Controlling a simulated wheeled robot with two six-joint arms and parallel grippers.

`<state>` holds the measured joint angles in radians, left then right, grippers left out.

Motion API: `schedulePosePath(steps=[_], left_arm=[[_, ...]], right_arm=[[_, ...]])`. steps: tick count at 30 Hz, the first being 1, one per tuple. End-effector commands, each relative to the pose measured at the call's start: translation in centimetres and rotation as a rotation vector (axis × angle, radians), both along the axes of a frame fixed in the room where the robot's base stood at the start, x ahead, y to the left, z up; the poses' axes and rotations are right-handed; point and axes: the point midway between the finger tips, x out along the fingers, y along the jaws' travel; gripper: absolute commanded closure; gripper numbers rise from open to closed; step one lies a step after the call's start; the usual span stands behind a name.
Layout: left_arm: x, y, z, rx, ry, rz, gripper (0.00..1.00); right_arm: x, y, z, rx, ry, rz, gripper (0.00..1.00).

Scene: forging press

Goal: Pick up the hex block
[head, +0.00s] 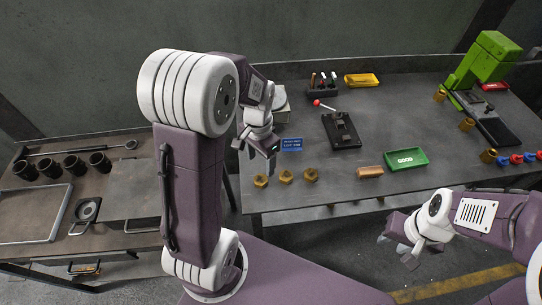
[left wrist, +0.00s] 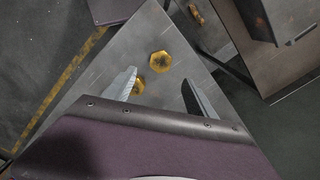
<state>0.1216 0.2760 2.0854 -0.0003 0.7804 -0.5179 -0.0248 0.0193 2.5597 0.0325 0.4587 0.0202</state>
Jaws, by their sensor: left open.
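Three brass hex blocks stand in a row near the front left of the grey table in the head view: the left one (head: 261,181), the middle one (head: 286,176) and the right one (head: 311,175). My left gripper (head: 258,158) is open and empty, above the table's left end, near the left block. In the left wrist view one hex block (left wrist: 159,62) shows whole between and just beyond the open fingers. Another hex block (left wrist: 139,86) is partly hidden by the left finger. My right gripper (head: 398,248) looks open and empty, off the table's front edge.
A blue sign (head: 292,144) stands behind the hex blocks. A black fixture with a red-knobbed lever (head: 342,130), a copper-coloured block (head: 370,171) and a green tray (head: 406,159) are to the right. A green press (head: 485,62) stands far right. A side bench (head: 95,190) is at left.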

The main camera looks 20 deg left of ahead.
Motion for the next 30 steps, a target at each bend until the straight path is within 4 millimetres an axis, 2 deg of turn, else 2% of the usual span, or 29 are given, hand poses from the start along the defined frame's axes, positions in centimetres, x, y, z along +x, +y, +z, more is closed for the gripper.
schedulePosePath(steps=[7,14,21,29,30], left_arm=[[-0.1,0.0,-3.6,0.000,0.004,0.001,0.35],[-0.1,0.1,-4.8,-0.001,0.003,0.002,0.35],[0.1,0.3,-8.9,-0.001,0.003,0.003,0.35],[0.1,0.3,-9.3,0.000,0.000,0.002,0.35],[0.1,0.3,-9.3,0.000,0.000,0.002,0.43]], right_arm=[[0.0,0.0,-0.6,0.000,0.001,0.000,0.64],[0.0,0.0,-0.6,0.000,0.000,0.000,0.64],[0.0,0.0,-0.9,0.000,0.000,0.000,0.64],[0.0,0.0,-0.8,0.000,0.000,0.000,0.64],[0.0,0.0,-0.8,0.000,0.000,0.000,0.64]])
